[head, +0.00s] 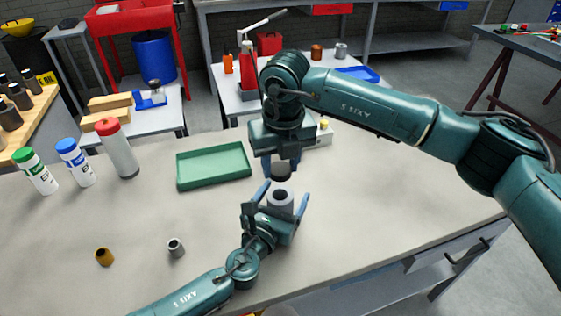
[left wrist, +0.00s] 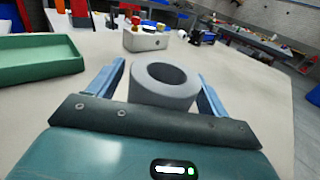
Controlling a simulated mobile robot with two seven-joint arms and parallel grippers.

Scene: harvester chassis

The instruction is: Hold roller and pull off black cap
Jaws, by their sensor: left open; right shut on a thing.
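The grey roller (head: 280,201) stands upright on the bench, with its open round top and hollow bore showing in the left wrist view (left wrist: 163,92). My left gripper (head: 283,194) is open, its two blue fingers on either side of the roller; gaps show beside it in the left wrist view. My right gripper (head: 281,162) points down from above and is shut on the black cap (head: 281,172). The cap is just above the roller and apart from it. The roller's lower part is hidden by my left gripper.
A green tray (head: 213,167) lies behind and left of the roller. A brown ring (head: 104,257) and a small grey ring (head: 176,248) stand at the front left. Several bottles (head: 119,152) stand at the left. A white box (head: 320,137) is behind my right gripper. The bench's right side is clear.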

